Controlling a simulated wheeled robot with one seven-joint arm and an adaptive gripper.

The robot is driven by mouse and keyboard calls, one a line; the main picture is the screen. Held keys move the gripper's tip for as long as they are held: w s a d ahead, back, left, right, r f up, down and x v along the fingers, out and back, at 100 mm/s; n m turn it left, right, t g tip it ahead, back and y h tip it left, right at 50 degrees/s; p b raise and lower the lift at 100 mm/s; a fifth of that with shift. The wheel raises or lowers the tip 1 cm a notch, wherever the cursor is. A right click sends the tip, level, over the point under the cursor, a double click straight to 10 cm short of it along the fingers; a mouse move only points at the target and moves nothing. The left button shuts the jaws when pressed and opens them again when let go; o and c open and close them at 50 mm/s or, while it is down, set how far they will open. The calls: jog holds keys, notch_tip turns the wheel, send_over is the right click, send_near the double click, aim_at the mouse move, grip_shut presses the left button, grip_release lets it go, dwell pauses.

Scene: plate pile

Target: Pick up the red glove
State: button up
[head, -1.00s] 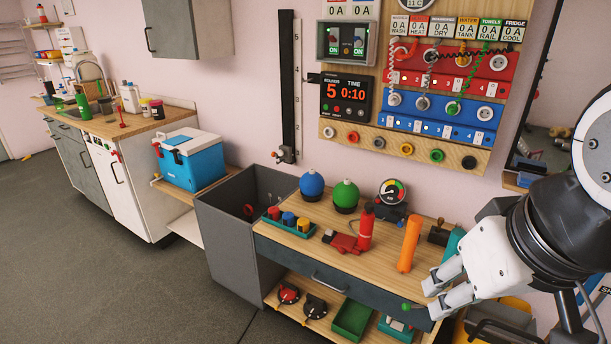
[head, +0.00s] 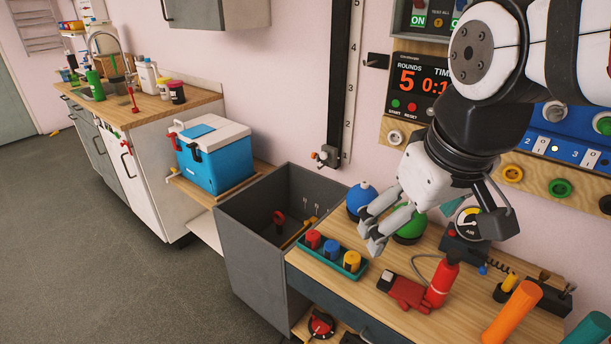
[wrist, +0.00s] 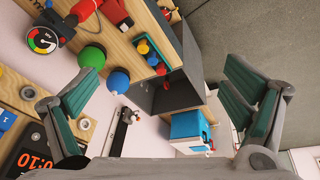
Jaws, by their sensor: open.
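My gripper (head: 373,232) is above the bench's left part, close to the blue ball and green ball. In the wrist view my gripper (wrist: 160,100) is open and empty, its teal-padded fingers wide apart. The grey bin (wrist: 190,85) shows between them.
A blue ball (head: 361,199) and a green ball (head: 410,228) stand at the bench's back. A teal tray (head: 332,262) holds coloured knobs. An orange cylinder (head: 512,313) stands at the right. A blue cooler (head: 212,157) sits left of the bin.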

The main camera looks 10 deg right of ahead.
jog(key=w+d+f+n+g+b, duration=0.2)
jog(key=w+d+f+b, duration=0.4)
jog(key=w+f, duration=0.4)
jog(key=n+g+b, duration=0.3)
jog(key=n+b, duration=0.2)
jog(key=b, duration=0.8)
send_near(402, 286)
jog(key=f+b, duration=0.2)
jog(key=f, duration=0.1)
jog(key=shift+s+a+f+b, duration=0.15)
jog(key=shift+s+a+b, duration=0.1)
jog(key=shift+s+b, duration=0.15)
jog(key=shift+d+f+b, duration=0.15)
jog(key=shift+f+b, duration=0.3)
jog(key=shift+f, duration=0.5)
jog(key=shift+d+f+b, duration=0.2)
jog(key=shift+f+b, duration=0.3)
jog(key=shift+f, duration=0.45)
jog(key=shift+d+f+b, duration=0.15)
jog(key=shift+f+b, duration=0.3)
jog(key=shift+f, duration=0.5)
jog(key=c, duration=1.3)
